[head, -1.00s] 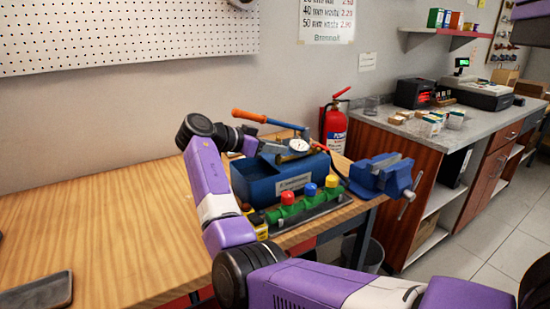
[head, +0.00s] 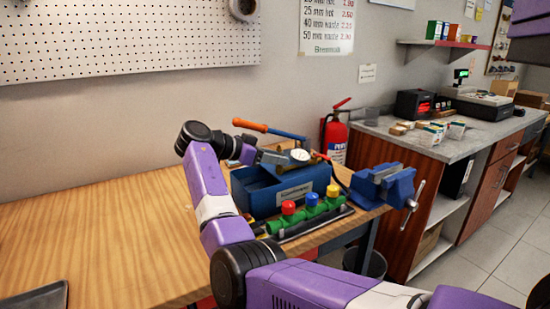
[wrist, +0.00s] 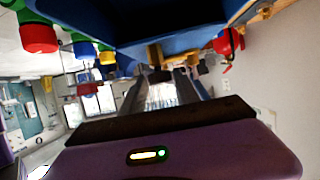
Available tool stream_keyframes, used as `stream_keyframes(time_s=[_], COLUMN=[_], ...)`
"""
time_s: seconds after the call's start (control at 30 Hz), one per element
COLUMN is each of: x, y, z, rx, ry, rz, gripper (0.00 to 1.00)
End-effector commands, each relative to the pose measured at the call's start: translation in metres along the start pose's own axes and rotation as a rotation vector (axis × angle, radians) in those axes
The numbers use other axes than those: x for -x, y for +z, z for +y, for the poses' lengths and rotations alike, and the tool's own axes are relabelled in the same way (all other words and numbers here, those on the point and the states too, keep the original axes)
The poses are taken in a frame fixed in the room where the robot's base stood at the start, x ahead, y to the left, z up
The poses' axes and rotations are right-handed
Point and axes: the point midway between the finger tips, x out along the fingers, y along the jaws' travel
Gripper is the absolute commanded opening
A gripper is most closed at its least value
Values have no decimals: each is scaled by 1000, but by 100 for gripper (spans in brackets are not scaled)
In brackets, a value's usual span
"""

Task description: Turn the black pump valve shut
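The test pump is a blue tank (head: 262,198) on the wooden bench, with a white-faced gauge (head: 300,155) and an orange-handled lever (head: 250,125) above it. My gripper (head: 284,158) is over the tank, just left of the gauge and pointing right. In the wrist view the two fingers of my gripper (wrist: 164,82) are apart. A small dark piece, seemingly the black valve (wrist: 160,76), shows at the fingertips, close to a brass fitting (wrist: 155,54). I cannot tell whether the fingers touch it. In the head view the black valve cannot be made out.
A green manifold (head: 300,217) with red, blue and yellow caps lies in front of the tank. A blue vise (head: 385,185) is on the bench's right end. A red extinguisher (head: 335,135) stands behind. The bench's left side (head: 100,230) is mostly clear.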

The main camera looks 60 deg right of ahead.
Motion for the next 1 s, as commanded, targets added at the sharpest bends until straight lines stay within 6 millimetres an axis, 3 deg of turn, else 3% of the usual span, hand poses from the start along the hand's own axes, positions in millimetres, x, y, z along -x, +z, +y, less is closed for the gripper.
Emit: stream_keyframes(time_s=[0.23, 0.63, 1.0], x=[10, 69, 78], y=[-1, 0, 0], z=[-1, -1, 0], rx=[-1, -1, 0], ry=[-4, -2, 0], rz=[2, 0, 0], gripper=[37, 37, 37])
